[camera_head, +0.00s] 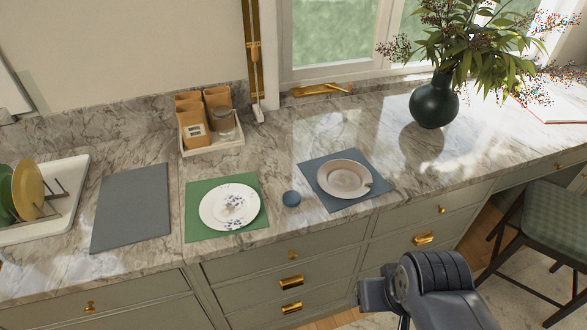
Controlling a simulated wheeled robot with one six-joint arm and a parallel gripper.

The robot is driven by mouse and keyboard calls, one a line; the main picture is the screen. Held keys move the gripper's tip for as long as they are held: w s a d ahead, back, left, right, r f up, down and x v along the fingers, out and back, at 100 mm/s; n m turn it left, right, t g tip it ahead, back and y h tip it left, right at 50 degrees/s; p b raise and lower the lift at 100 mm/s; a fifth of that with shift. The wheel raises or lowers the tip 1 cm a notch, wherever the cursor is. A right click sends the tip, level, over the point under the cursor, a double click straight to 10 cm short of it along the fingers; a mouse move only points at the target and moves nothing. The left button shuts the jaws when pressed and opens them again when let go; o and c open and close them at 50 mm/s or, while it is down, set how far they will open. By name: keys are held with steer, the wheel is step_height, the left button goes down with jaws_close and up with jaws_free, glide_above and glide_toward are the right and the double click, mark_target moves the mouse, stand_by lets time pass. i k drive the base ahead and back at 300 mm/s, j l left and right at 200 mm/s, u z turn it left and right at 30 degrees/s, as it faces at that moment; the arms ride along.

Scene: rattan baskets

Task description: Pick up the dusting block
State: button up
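I cannot name any thing as the dusting block with certainty.
A flowered plate (230,207) lies on the green mat (197,233). A greyish plate (344,179) lies on the blue-grey mat (311,171). A tray (216,147) with brown boxes and a glass jar stands behind. A vase (434,103) stands right, a stool (545,213) below it.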

mark_target(291, 199)
steer(key=i+j, duration=0.7)
steer(key=j+u, duration=0.05)
steer(key=j, duration=0.05)
